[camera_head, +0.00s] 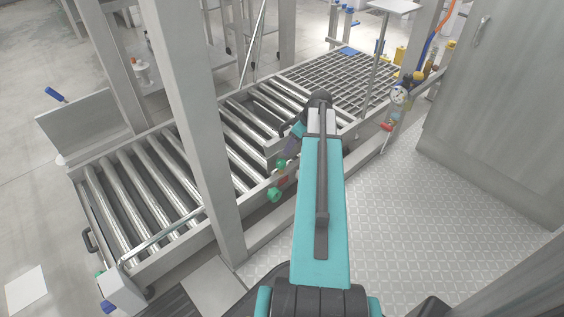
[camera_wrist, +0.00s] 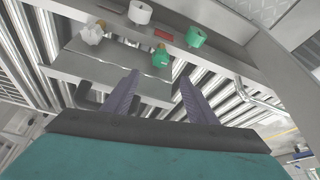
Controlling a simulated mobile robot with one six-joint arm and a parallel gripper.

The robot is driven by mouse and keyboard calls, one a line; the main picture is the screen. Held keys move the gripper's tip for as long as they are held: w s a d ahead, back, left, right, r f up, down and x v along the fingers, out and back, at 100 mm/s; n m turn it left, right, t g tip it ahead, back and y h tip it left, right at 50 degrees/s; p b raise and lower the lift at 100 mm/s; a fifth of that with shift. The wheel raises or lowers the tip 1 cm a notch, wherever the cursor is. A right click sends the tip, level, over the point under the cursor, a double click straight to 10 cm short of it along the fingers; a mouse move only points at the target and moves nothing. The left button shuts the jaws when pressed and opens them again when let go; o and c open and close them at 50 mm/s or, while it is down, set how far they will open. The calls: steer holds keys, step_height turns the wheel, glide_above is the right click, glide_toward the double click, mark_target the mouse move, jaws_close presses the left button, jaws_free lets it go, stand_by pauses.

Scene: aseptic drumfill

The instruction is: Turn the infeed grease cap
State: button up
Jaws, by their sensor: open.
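Two green caps are by the conveyor side rail: one (camera_wrist: 196,37) at the upper right in the wrist view and one (camera_wrist: 161,57) with a small orange part above it. The frames do not show which is the infeed grease cap. In the head view a green cap (camera_head: 274,195) shows on the rail, with another green part (camera_head: 281,164) above it. My gripper (camera_wrist: 158,78) is open and empty, its fingertips just below the orange-topped green cap in the wrist view, apart from it. In the head view my gripper (camera_head: 293,142) is partly hidden by my teal arm.
A white knob (camera_wrist: 140,11), a pale faceted knob (camera_wrist: 92,33) and a red plate (camera_wrist: 164,34) are near the caps. Steel rollers (camera_head: 150,190) lie left, beside a tall grey post (camera_head: 190,110). Checker-plate floor (camera_head: 430,230) is clear at right.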

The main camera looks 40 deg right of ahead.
mark_target(281, 162)
steer(key=b+x, duration=0.5)
steer(key=x, duration=0.9)
steer(key=shift+s, duration=0.1)
steer(key=shift+r, duration=0.1)
steer(key=c, duration=1)
